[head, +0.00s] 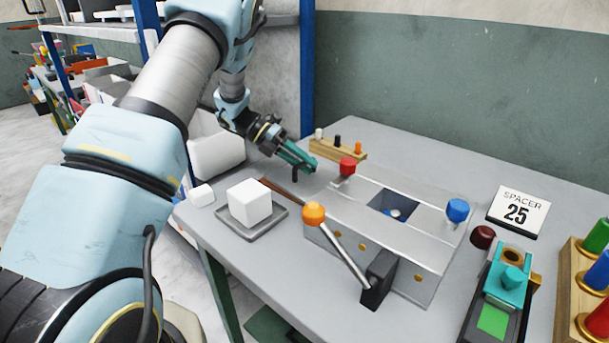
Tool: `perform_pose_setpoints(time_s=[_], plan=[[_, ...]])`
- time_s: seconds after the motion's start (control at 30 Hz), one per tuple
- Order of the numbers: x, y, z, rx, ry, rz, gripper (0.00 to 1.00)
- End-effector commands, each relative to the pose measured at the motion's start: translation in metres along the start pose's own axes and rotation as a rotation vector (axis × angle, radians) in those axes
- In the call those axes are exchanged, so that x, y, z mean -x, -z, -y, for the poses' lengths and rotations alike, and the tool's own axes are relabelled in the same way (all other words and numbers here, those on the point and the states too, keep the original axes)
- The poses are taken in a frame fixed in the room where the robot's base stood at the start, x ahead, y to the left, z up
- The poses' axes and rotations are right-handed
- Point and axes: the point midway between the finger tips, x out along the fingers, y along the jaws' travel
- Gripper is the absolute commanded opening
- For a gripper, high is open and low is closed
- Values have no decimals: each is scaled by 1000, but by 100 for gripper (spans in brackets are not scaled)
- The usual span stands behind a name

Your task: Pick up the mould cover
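My gripper (303,170) has teal fingers and hangs over the back left of the table, left of the red knob and apart from it. I cannot tell whether its fingers are open or shut; I see nothing held in it. A metal press box (345,247) stands in the middle of the table. Its top has a square opening (393,204) with a small pale object inside. A red knob (347,166) is at its back left and a blue knob (457,210) at its right. No part is labelled as the mould cover, so I cannot tell which it is.
An orange-balled lever (340,246) rises at the press front. A white block (249,202) sits on a grey tray (256,232). A wooden peg rack (338,151), a "SPACER 25" sign (518,212) and a teal device (500,292) stand around.

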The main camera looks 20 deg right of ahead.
Motion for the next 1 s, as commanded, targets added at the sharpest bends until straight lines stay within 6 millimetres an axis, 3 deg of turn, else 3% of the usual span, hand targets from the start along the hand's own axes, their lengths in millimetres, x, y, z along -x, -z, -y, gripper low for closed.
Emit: perform_pose_setpoints(time_s=[0.07,0.33,1.0], plan=[[0,0,0,0,0,0,30],[1,0,0,0,0,0,0],[1,0,0,0,0,0,0]])
